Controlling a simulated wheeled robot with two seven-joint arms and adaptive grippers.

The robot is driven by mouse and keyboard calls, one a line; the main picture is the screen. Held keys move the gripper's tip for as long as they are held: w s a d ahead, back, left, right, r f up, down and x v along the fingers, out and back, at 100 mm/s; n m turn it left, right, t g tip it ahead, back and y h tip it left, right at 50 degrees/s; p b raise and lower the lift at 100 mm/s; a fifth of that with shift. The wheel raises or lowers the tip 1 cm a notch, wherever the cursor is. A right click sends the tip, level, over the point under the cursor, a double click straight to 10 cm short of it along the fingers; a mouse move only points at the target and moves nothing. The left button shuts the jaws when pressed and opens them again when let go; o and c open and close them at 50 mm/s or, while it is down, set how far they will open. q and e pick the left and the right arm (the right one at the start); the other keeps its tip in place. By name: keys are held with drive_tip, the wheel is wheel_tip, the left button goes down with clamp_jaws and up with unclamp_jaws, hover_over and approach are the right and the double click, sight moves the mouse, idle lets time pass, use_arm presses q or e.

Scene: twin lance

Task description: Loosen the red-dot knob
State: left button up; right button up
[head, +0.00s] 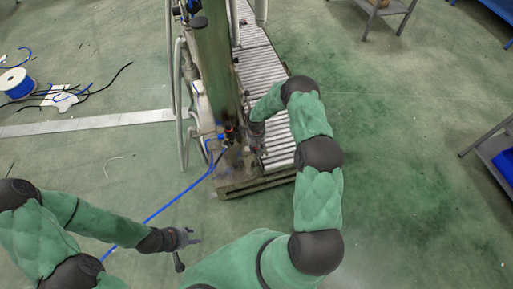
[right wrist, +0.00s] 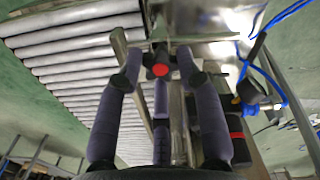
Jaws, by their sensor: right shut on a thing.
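The red-dot knob (right wrist: 160,70) shows in the right wrist view as a dark knob with a bright red face. It sits between the fingertips of my right gripper (right wrist: 160,66), which is shut on it. In the head view my right gripper (head: 256,146) reaches the lower front of the machine column (head: 214,70), and the knob is too small to make out there. My left gripper (head: 189,251) is low at the left in the head view, over the floor. Its fingers are spread and empty, well away from the machine.
A roller conveyor (head: 269,75) runs behind the column; its rollers also show in the right wrist view (right wrist: 75,45). A blue hose (head: 172,203) crosses the floor from the machine. A cable spool (head: 16,83) and loose cables lie at far left. A shelf (head: 497,150) stands at right.

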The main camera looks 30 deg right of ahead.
drive_tip(key=n, duration=0.1)
drive_tip(key=w+n, duration=0.1)
drive_tip(key=shift+r+n, duration=0.2)
drive_tip(key=shift+n, duration=0.2)
drive_tip(key=n+b, duration=0.1)
drive_tip(key=n, duration=0.3)
drive_tip(key=shift+s+a+n, duration=0.1)
drive_tip(key=shift+a+n, duration=0.05)
drive_tip(key=shift+n, duration=0.15)
drive_tip(key=n, duration=0.4)
drive_tip(key=shift+s+a, duration=0.1)
drive_tip(key=shift+s, duration=0.05)
drive_tip(key=shift+s+a+f+n, duration=0.1)
drive_tip(key=shift+f+n, duration=0.05)
drive_tip(key=shift+n, duration=1.55)
drive_tip(key=shift+s+a+f, duration=0.2)
drive_tip(key=shift+s, duration=0.15)
drive_tip(key=o, duration=1.1)
drive_tip(key=shift+w+r, duration=0.1)
drive_tip(key=shift+d, duration=0.15)
